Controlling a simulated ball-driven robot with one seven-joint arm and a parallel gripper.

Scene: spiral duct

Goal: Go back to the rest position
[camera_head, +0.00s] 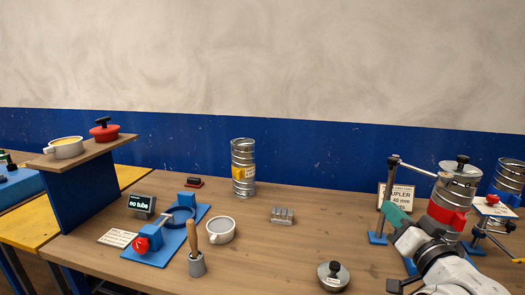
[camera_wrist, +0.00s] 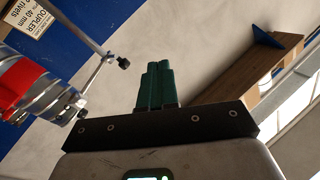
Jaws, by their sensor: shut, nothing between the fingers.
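My gripper (camera_wrist: 154,85) shows in the wrist view with its green fingers pressed together and nothing between them. In the head view my gripper (camera_head: 395,213) is at the right, near the stand that holds a metal duct with a red band (camera_head: 452,195). The gripper is in front of and left of that duct; I cannot tell whether they touch. The duct also shows at the left edge of the wrist view (camera_wrist: 28,90). A coupler sign (camera_head: 402,193) stands behind the gripper.
A spiral duct with a yellow label (camera_head: 243,170) stands mid-table. A blue clamp fixture (camera_head: 165,238), a white cup (camera_head: 221,230), a brush in a grey holder (camera_head: 196,262) and a lidded pot (camera_head: 333,275) are nearer. A raised shelf (camera_head: 85,151) stands left. The table's centre is mostly clear.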

